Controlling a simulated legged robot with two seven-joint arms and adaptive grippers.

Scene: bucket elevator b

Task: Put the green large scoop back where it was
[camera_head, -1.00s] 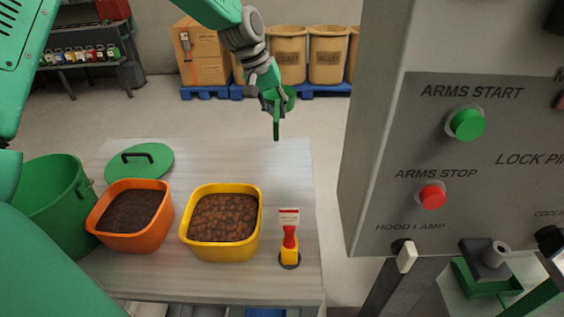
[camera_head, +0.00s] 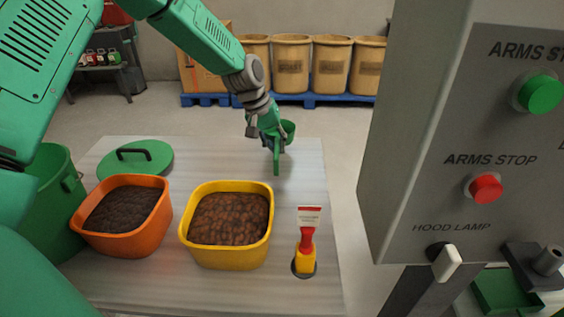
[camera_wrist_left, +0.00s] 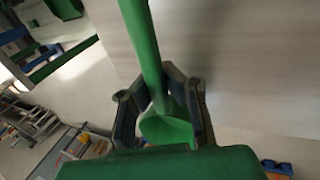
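My left gripper (camera_head: 268,130) is shut on the green large scoop (camera_head: 277,157) above the far right part of the metal table (camera_head: 230,158). The scoop's handle hangs down from the fingers, and its green bowl shows beside them. In the left wrist view, the gripper's two fingers (camera_wrist_left: 163,100) close around the green scoop (camera_wrist_left: 143,45), whose shaft runs out past them. Whether the scoop touches the table is hard to tell. My right gripper is not in view.
An orange tub (camera_head: 124,239) of dark soil and a yellow tub (camera_head: 226,257) of brown pellets stand on the table. A green lid (camera_head: 135,162) lies behind them. A red-and-yellow tool (camera_head: 306,247) stands at the front right. A grey control box (camera_head: 425,130) is at right.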

